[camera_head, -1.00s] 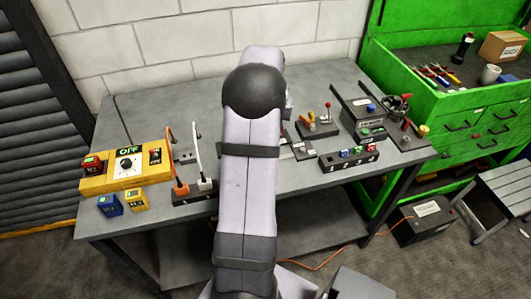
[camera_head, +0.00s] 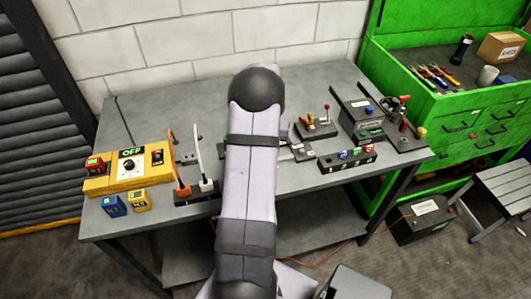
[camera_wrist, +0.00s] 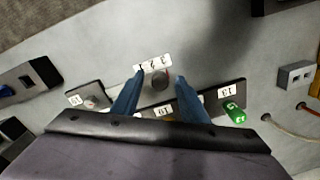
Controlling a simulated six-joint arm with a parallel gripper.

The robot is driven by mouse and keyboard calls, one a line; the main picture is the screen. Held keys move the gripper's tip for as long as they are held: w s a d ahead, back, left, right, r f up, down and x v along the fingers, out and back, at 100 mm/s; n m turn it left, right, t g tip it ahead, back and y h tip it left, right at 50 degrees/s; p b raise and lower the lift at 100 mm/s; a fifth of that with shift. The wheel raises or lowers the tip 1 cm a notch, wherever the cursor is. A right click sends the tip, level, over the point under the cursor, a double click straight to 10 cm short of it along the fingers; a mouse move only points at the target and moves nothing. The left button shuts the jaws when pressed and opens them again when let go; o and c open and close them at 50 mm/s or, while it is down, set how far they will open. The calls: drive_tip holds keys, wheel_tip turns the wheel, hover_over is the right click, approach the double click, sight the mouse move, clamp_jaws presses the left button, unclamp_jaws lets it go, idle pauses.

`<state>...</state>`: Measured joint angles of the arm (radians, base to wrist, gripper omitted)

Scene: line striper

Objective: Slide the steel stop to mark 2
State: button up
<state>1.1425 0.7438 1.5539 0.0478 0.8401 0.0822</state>
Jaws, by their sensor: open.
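In the wrist view, a round grey steel piece (camera_wrist: 160,79), which looks like the stop, is between the fingertips of my gripper (camera_wrist: 156,80). A white label strip with digits 3, 2 and 1 (camera_wrist: 153,65) is just beyond it, its digits turned in the view. My two blue fingers are apart, one on each side of the steel piece. I cannot tell whether either finger touches it, or which mark it is at. In the head view, my arm hides the gripper and the stop.
Numbered dark plates lie around my fingers, one with a green part (camera_wrist: 235,113). In the head view, a yellow control box (camera_head: 130,170), a lever fixture (camera_head: 316,127) and a dark rack (camera_head: 347,159) stand on the grey bench (camera_head: 290,210).

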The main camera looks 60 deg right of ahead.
drive_tip(key=shift+c, duration=0.6)
clamp_jaws()
drive_tip(key=shift+s+d, duration=0.7)
drive_tip(key=shift+d, duration=0.05)
drive_tip(key=shift+o, duration=0.6)
unclamp_jaws()
drive_tip(key=shift+r, duration=0.1)
wheel_tip(320, 180, up, 7)
drive_tip(key=b, duration=0.2)
drive_tip(key=shift+b, duration=0.3)
drive_tip(key=shift+s+r, duration=0.1)
